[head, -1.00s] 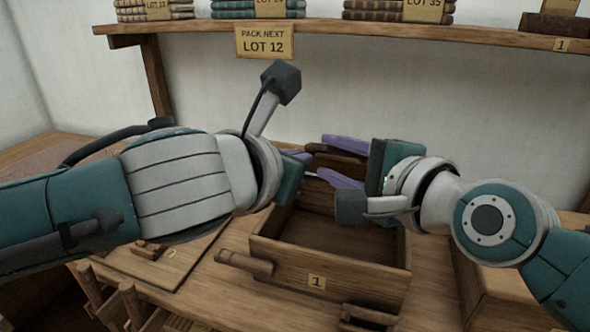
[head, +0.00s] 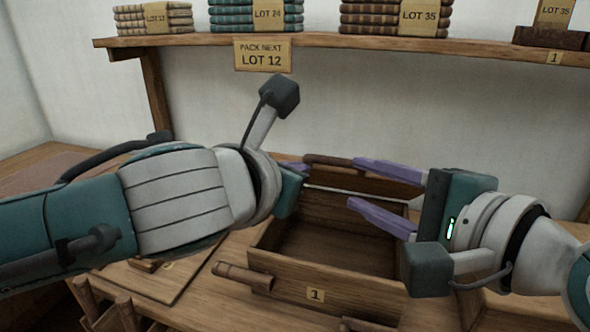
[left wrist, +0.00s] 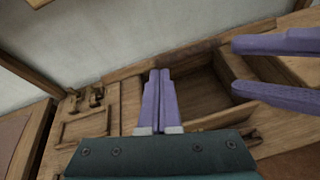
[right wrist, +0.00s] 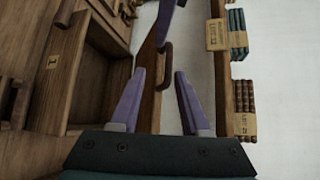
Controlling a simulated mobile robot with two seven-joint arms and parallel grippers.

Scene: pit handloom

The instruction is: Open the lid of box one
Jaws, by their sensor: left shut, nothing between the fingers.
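Box one (head: 345,303) is a brown wooden box with a "1" label on its front, and I see into its empty-looking interior. Its wooden lid (head: 335,180) stands raised at the back edge, with a bar handle (head: 328,160) along its top. My right gripper (head: 353,182) is open, with its purple fingers spread in front of and beside the lid, over the box's right part. In the right wrist view nothing is clamped between its fingers (right wrist: 160,75). My left gripper (left wrist: 160,72) is shut and empty at the box's left; its wrist mostly hides it in the head view.
A shelf (head: 330,43) with labelled book stacks runs along the wall, with a "PACK NEXT LOT 12" sign (head: 262,55) hanging from it. A flat board (head: 190,278) lies left of the box.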

